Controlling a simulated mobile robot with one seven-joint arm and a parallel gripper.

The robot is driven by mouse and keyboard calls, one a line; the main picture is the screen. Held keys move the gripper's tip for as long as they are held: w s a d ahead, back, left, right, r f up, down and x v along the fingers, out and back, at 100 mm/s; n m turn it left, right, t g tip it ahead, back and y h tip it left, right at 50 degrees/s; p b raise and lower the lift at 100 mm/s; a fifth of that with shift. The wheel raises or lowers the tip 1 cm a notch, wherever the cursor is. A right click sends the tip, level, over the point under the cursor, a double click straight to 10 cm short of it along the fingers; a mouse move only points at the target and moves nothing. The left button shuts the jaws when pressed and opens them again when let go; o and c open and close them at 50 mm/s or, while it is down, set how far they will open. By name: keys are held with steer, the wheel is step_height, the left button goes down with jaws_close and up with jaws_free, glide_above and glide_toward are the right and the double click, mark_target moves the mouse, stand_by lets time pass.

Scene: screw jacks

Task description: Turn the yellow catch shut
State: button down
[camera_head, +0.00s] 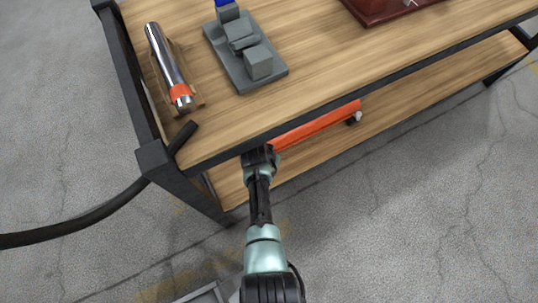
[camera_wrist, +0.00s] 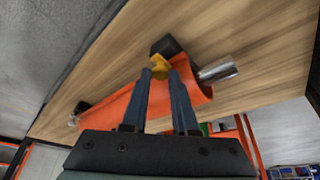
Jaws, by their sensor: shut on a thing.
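The yellow catch (camera_wrist: 159,66) shows in the wrist view between my two fingertips, against a black block (camera_wrist: 168,46) at the edge of an orange sleeve. My gripper (camera_wrist: 161,73) is shut on the catch, and its fingers partly cover the sleeve and hide some of the catch. The orange sleeve (camera_wrist: 112,104) runs slantwise behind the fingers, with a silver rod (camera_wrist: 218,71) sticking out at its right end. In the head view the orange sleeve (camera_head: 318,125) lies below the front edge of the tabletop, where my gripper and the catch are hidden.
The wooden workbench (camera_head: 330,65) has a dark front edge close above my arm. On it are a silver cylinder with an orange band (camera_head: 167,62), a grey fixture (camera_head: 245,52) and a dark red tray (camera_head: 385,12). A black hose (camera_head: 90,225) hangs at the left.

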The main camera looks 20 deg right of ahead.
steer(key=shift+f, duration=0.1)
steer(key=c, duration=1)
jaws_free()
steer(key=shift+s+r+p, duration=0.1)
steer(key=shift+r+p, duration=0.2)
steer(key=shift+r, duration=0.05)
steer(key=s+a+r+p, duration=0.1)
steer(key=s+a+p, duration=0.1)
steer(key=s, duration=0.1)
steer(key=s+a+r+p, duration=0.1)
steer(key=s+a+p, duration=0.1)
steer(key=s+a, duration=0.1)
steer(key=s+a+r+p, duration=0.1)
steer(key=s+a+r, duration=0.1)
steer(key=s, duration=0.3)
steer(key=shift+s+a+p, duration=0.15)
steer(key=shift+a+p, duration=0.25)
steer(key=shift+a, duration=0.1)
